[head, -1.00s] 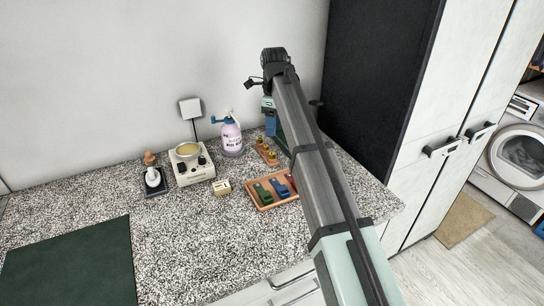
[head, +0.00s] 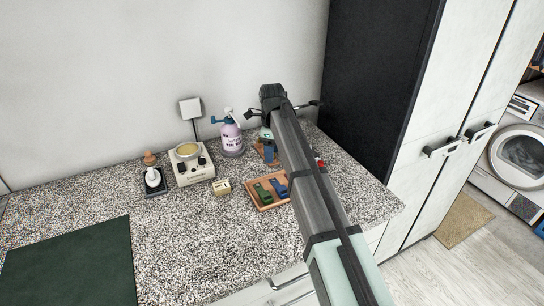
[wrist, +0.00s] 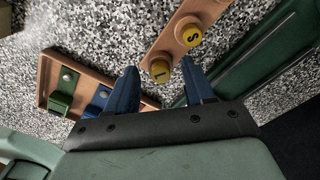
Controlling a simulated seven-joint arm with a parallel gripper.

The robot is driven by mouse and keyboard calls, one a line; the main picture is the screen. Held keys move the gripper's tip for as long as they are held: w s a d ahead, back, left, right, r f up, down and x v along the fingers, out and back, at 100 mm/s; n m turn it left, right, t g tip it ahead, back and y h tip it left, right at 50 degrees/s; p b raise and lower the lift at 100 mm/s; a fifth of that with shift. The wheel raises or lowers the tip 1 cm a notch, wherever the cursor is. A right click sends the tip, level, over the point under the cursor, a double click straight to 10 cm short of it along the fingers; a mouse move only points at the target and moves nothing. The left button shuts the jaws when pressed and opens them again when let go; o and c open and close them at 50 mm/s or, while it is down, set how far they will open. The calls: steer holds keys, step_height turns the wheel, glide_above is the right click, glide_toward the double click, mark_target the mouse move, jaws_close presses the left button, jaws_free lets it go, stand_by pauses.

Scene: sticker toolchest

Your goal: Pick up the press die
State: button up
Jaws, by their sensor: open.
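Two yellow round pieces marked with letters, which look like the press dies, sit on a wooden strip (wrist: 173,36) in the wrist view. One yellow piece (wrist: 160,70) appears to be marked L; the other (wrist: 190,36) appears to be marked S. My gripper (wrist: 160,84) is open, with its two blue fingers apart. In the picture, the L piece lies between the fingertips; I cannot tell the height gap or any contact. In the head view, my arm hides most of the strip (head: 259,153).
A wooden tray (head: 268,207) holding green and blue pieces lies near the strip. A purple spray bottle (head: 232,140), a cream device (head: 190,168) and a small beige box (head: 221,187) stand to the left. A dark green panelled object (wrist: 250,55) is right of the strip.

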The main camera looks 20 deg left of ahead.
jaws_close()
stand_by(0.4)
step_height(320, 180, up, 11)
stand_by(0.8)
steer(key=shift+r, duration=1.05)
